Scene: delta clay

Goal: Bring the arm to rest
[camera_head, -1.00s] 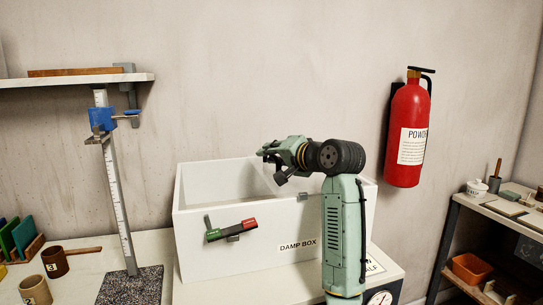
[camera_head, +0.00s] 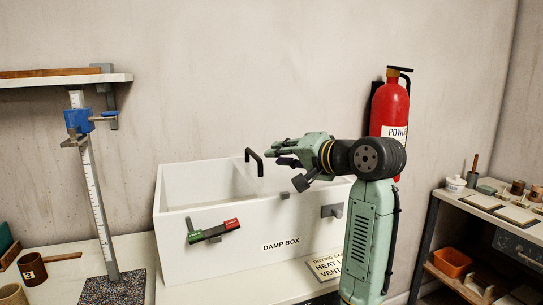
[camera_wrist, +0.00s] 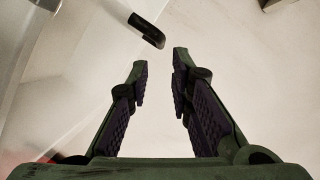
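My arm rises in front of the right part of the white damp box (camera_head: 215,255). My gripper (camera_head: 276,152) points left above the box's open top. In the wrist view my gripper (camera_wrist: 160,65) is open, with a clear gap between its two padded fingers and nothing between them. A black bent handle (camera_head: 254,161) stands just left of the fingertips. It also shows in the wrist view (camera_wrist: 147,30), beyond the fingertips and apart from them. What the handle is fixed to is not clear.
A fire extinguisher (camera_head: 389,110) hangs on the wall, partly behind my arm. A height gauge (camera_head: 100,200) stands left of the box. A red-green latch bar (camera_head: 214,231) is on the box front. A shelf unit (camera_head: 430,225) stands at right.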

